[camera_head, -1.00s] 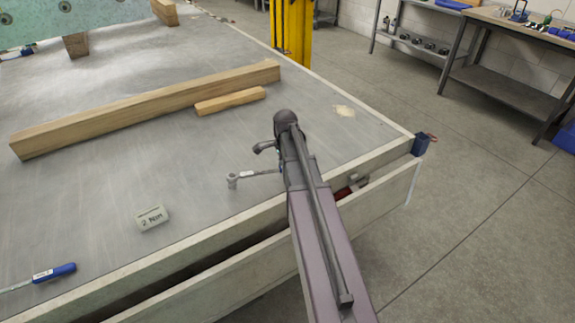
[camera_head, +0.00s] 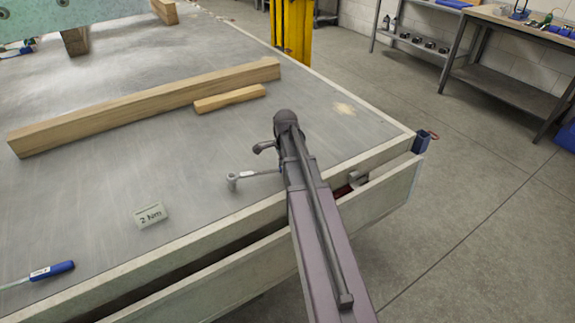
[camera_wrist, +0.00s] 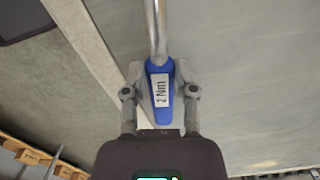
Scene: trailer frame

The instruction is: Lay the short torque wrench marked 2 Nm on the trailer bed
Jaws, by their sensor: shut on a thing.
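The short torque wrench (camera_wrist: 159,30) has a blue handle (camera_wrist: 162,68) with a white label that appears to read 2 Nm. My gripper (camera_wrist: 161,92) is shut on that handle, one finger on each side. In the head view the wrench's metal shaft and head (camera_head: 233,180) stick out to the left of my arm, over the trailer bed (camera_head: 90,185) near its front edge. My arm hides the handle and fingers there. I cannot tell whether the wrench touches the bed. A small card marked 2 Nm (camera_head: 150,216) is on the bed to the lower left of the wrench head.
Another blue-handled tool (camera_head: 52,271) lies on the bed at the lower left. A long timber (camera_head: 145,105) and a short wood piece (camera_head: 230,98) lie behind the wrench. A yellow post (camera_head: 293,33) and a workbench (camera_head: 510,85) stand beyond. The bed around the card is clear.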

